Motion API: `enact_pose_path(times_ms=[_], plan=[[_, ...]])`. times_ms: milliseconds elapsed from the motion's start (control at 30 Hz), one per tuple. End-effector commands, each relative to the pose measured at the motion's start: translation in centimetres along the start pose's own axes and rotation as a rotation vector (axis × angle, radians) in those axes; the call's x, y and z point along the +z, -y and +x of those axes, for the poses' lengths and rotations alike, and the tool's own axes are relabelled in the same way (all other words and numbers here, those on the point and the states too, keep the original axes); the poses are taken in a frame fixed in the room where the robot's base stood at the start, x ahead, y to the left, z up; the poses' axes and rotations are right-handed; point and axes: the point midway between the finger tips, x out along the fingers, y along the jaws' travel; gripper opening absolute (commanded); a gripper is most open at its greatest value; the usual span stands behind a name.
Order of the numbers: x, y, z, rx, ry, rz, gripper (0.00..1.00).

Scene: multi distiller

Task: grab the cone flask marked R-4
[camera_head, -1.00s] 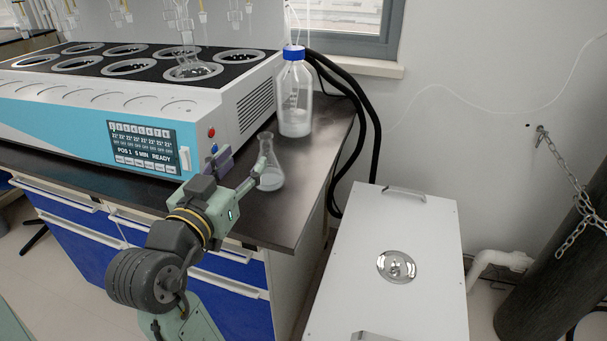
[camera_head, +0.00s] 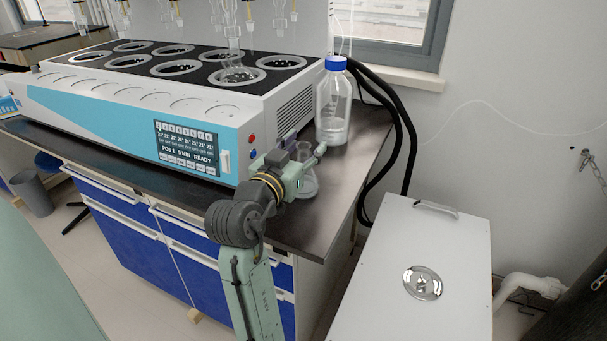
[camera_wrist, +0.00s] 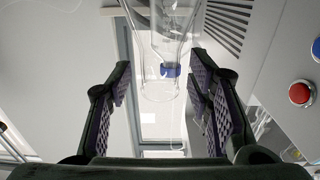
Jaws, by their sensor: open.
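A clear cone flask (camera_head: 309,186) stands on the dark bench at the right of the distiller, partly hidden behind my gripper (camera_head: 307,158). No R-4 mark is readable on it. In the wrist view the flask (camera_wrist: 158,90) appears upside down, with its narrow neck and rim between the fingers and its body widening towards the top edge. My gripper (camera_wrist: 158,100) is open, one padded finger on each side of the neck. Gaps show on both sides, so neither finger appears to touch the glass.
A blue-capped bottle (camera_head: 333,105) stands just behind the flask. The white and blue distiller (camera_head: 140,115) with its red button (camera_wrist: 299,93) is close beside my gripper. Black hoses (camera_head: 405,150) hang off the bench's right end, above a white box (camera_head: 405,270).

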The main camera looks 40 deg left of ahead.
Motion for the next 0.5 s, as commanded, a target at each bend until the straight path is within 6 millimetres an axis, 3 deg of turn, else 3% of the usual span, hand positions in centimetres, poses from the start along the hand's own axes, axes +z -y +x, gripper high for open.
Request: enact_pose_path(times_ms=[133,500], plan=[[0.03,0.00,-0.02,0.000,0.000,0.000,0.47],[0.02,0.00,-0.05,0.000,0.000,-0.001,0.22]])
